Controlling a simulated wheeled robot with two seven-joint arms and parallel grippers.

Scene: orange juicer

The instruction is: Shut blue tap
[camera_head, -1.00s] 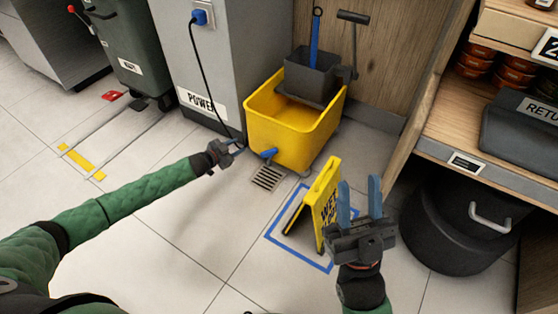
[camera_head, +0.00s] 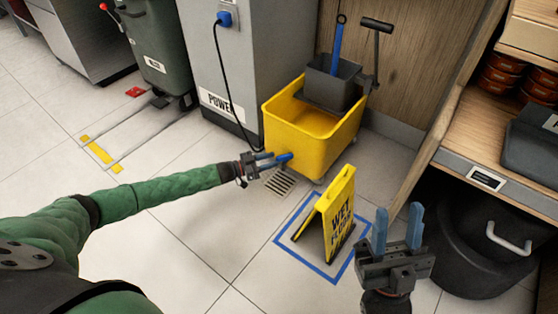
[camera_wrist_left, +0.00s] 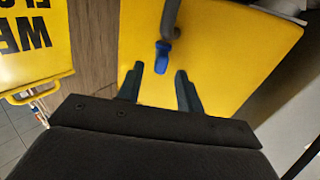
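The blue tap (camera_head: 285,157) sits low on the front of the yellow mop bucket (camera_head: 312,138), above the floor drain. In the left wrist view the blue tap (camera_wrist_left: 162,58) hangs at the end of a dark grey stem against the yellow bucket wall. My left gripper (camera_head: 275,159) is open, its fingers pointing at the tap. In the left wrist view the open fingers (camera_wrist_left: 160,68) lie to either side of the tap's lower end; I see no clear contact. My right gripper (camera_head: 398,208) is open and empty, in front of the shelf at the right.
A yellow wet-floor sign (camera_head: 340,215) stands inside a blue floor outline, between the bucket and my right gripper. A floor drain (camera_head: 280,184) lies below the tap. A grey power cabinet (camera_head: 270,45) stands behind left; a black bin (camera_head: 470,240) is at the right.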

